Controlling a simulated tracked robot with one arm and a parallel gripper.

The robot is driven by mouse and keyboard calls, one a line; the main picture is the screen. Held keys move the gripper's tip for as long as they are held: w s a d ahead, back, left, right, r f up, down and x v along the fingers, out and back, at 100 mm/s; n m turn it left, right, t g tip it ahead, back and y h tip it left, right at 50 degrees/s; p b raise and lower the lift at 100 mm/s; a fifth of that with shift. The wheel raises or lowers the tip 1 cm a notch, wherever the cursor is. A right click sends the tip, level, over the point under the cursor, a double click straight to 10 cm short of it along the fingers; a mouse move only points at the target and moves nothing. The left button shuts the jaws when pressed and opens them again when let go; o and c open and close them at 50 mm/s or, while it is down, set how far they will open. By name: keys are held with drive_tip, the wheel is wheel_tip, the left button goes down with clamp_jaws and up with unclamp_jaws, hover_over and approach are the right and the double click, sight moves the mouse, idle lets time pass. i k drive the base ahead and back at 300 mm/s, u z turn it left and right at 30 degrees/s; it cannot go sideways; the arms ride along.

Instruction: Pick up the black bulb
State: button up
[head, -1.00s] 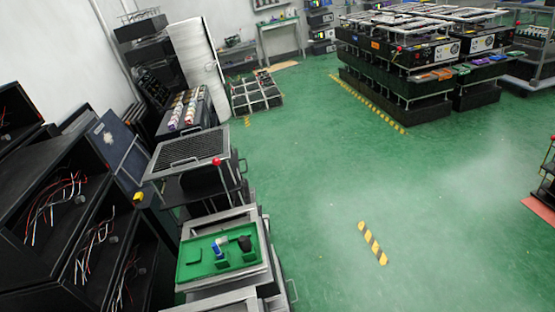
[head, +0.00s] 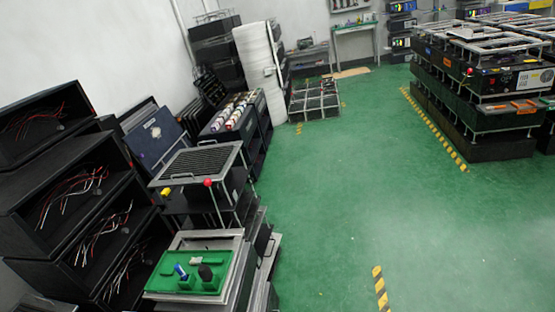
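The black bulb (head: 205,272) is a small dark rounded thing that stands in a green tray (head: 158,284) at the lower left of the head view. The tray lies on a metal-framed cart. A small blue and white object (head: 181,271) leans in the tray just left of the bulb. My gripper does not show in the head view, so its state and its distance from the bulb cannot be seen.
Behind the tray stands a grated fixture with a red-knobbed lever (head: 208,183). Dark open boxes with loose wires (head: 75,190) stack at the left. Racks of equipment (head: 480,90) stand at the far right. The green floor (head: 340,200) in the middle is clear.

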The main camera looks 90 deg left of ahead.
sight(205, 272)
drive_tip(key=i, duration=1.95)
drive_tip(key=u, duration=4.2)
drive_tip(key=i, duration=1.05)
